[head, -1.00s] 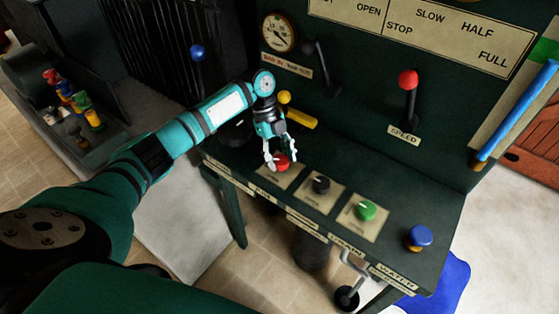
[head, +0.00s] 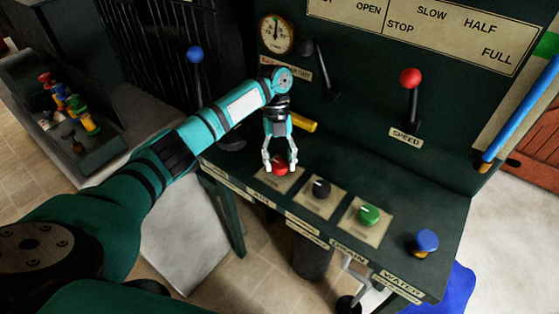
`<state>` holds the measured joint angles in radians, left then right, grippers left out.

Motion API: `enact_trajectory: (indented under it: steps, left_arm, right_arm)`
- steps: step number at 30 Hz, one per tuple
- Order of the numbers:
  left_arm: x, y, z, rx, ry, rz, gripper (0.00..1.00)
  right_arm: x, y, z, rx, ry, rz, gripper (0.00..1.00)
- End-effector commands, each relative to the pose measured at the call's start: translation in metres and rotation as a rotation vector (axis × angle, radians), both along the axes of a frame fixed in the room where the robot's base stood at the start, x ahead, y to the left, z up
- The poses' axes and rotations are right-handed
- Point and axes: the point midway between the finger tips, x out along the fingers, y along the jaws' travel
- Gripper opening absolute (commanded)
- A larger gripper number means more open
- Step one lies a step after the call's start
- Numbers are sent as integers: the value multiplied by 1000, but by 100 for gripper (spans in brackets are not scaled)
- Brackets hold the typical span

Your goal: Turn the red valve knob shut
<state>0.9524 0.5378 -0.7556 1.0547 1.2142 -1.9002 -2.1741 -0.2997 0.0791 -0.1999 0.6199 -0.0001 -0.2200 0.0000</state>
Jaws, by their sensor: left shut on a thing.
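The red valve knob (head: 281,169) sits on a pale square plate at the left of a row of knobs on the dark green console shelf. My left gripper (head: 280,164) reaches down from above with one finger on each side of the knob and is shut on it. The fingers hide parts of the knob's sides, and its pointer mark cannot be made out. My right gripper is not in view.
A black knob (head: 321,188), a green knob (head: 368,215) and a blue knob (head: 427,241) stand to the right. Behind are a yellow handle (head: 303,123), a red-balled speed lever (head: 411,80) and a gauge (head: 276,34). A blue-balled lever (head: 195,55) stands left.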

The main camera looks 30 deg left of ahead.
Motion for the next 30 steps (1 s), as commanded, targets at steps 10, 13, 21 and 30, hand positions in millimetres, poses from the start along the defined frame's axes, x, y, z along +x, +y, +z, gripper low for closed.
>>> enact_trajectory:
  steps: [10,13,21,30]
  left_arm:
    - [1,0,1,0,-4,-6,12]
    - [1,0,1,0,-4,-6,51]
    - [0,0,1,0,-1,-4,67]
    - [6,4,16,0,-4,-2,67]
  right_arm:
    - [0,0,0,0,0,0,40]
    - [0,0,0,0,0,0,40]
    - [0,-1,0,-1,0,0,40]
    - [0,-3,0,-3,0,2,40]
